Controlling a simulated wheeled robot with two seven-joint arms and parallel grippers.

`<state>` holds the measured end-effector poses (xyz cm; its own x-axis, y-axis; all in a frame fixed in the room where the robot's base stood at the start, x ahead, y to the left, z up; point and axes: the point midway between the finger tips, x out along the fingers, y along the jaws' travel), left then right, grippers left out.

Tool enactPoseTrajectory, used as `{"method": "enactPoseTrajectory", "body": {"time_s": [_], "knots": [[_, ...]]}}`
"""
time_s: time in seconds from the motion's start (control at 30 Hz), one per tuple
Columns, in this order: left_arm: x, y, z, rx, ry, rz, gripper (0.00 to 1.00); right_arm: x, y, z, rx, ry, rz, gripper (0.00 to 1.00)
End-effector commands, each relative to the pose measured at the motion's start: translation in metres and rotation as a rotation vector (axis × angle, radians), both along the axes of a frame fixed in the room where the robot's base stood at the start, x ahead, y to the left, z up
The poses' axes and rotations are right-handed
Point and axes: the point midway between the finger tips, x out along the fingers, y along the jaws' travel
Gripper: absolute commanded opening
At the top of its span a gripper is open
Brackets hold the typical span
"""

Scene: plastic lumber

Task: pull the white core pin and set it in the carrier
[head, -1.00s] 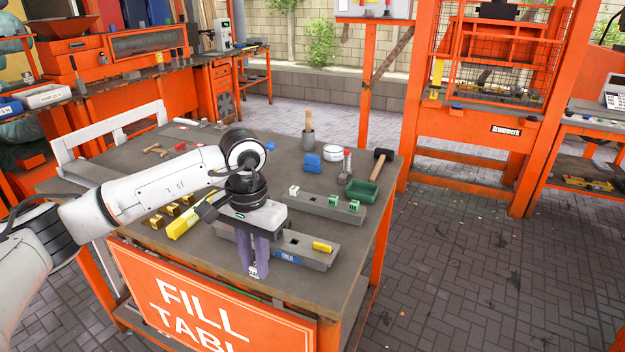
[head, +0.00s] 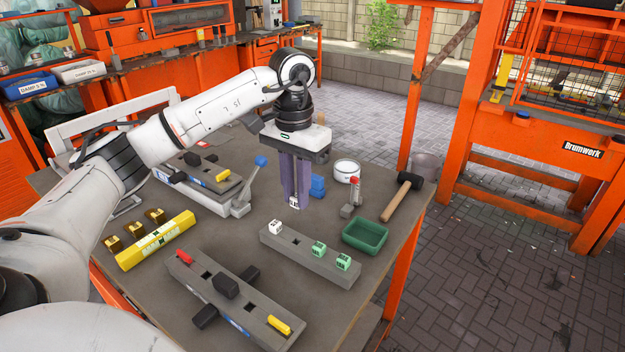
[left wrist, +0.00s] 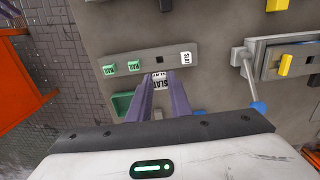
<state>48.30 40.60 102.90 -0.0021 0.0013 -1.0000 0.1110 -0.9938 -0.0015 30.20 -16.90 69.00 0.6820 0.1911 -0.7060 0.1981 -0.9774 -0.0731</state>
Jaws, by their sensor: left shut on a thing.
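My left gripper (head: 296,203) is shut on a white core pin (head: 295,201), its purple fingers pointing down; the pin also shows in the left wrist view (left wrist: 161,85), lettered "SLAT". The carrier, a grey bar with square sockets (head: 302,257), lies on the table in front of the fingers. It holds one white pin (head: 275,228) at its far end and two green pins (head: 319,248) toward its near end. A dark empty socket (left wrist: 159,59) lies between them. The held pin appears above the table, just beside the bar. My right gripper is out of view.
A green tray (head: 366,235), a mallet (head: 401,197) and a white tin (head: 346,171) stand to the right. A grey mould (head: 186,270) with red and yellow pins lies in front; another (head: 213,176) sits in a clamp behind. A yellow level (head: 156,240) lies left.

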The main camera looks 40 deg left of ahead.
Motion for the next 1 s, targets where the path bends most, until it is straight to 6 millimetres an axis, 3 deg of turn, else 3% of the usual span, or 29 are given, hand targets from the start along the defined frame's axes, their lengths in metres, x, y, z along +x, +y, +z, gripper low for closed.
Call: {"method": "enactPoseTrajectory", "body": {"time_s": [0.4,1.0], "knots": [[-0.003,0.0,0.001,-0.002,0.0,-0.001,0.0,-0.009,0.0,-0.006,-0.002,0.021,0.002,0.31],[-0.003,0.0,-0.059,-0.001,0.001,0.0,0.0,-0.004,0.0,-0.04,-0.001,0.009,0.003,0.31]]}}
